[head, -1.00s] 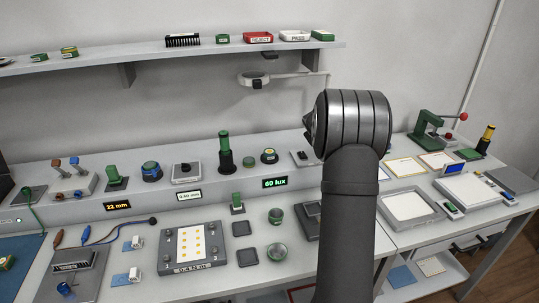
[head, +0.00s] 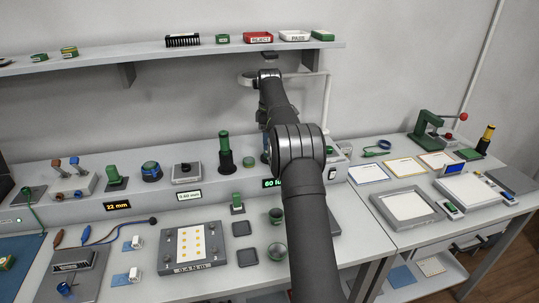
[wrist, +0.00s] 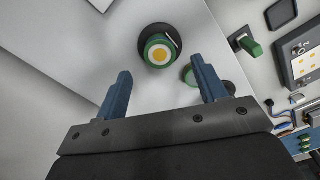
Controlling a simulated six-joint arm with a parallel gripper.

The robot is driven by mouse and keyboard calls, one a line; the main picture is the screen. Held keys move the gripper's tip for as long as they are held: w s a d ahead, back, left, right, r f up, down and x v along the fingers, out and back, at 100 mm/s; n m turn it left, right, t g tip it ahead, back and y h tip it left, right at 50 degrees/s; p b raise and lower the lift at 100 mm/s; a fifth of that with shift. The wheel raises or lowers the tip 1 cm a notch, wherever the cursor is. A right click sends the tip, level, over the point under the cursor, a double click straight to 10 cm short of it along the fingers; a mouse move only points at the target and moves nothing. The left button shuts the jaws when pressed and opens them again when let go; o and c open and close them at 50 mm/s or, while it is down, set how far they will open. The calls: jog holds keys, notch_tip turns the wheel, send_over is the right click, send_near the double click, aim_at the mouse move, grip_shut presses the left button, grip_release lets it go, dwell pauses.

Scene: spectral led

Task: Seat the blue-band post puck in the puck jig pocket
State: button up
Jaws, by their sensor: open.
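My gripper (wrist: 160,72) is open and empty, its two blue fingers spread in the wrist view. In the head view my gripper (head: 265,152) hangs over the raised ledge and mostly hides that spot. A dark round piece with a blue band (head: 152,172) stands farther left on the ledge; I cannot tell whether it is the named puck. I cannot identify the jig pocket for certain.
A tall black-and-green cylinder (head: 225,155) and a low green disc (head: 249,162) stand close left of my gripper. A lamp arm (head: 328,105) rises behind.

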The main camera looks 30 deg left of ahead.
jog(key=shift+f, duration=2.35)
jog(key=c, duration=1.1)
jog(key=shift+r, duration=0.1)
jog(key=shift+r, duration=0.6)
notch_tip(320, 180, up, 2)
jog(key=shift+r, duration=0.25)
jog(key=d+r, duration=0.2)
jog(key=d, duration=0.2)
jog(key=w+d+r, duration=0.1)
jog(key=d+r, duration=0.1)
jog(key=d, duration=0.1)
jog(key=d+r, duration=0.3)
jog(key=d, duration=0.1)
jog(key=shift+w+d+r, duration=0.1)
jog(key=shift+w+d, duration=0.1)
jog(key=shift+d, duration=0.15)
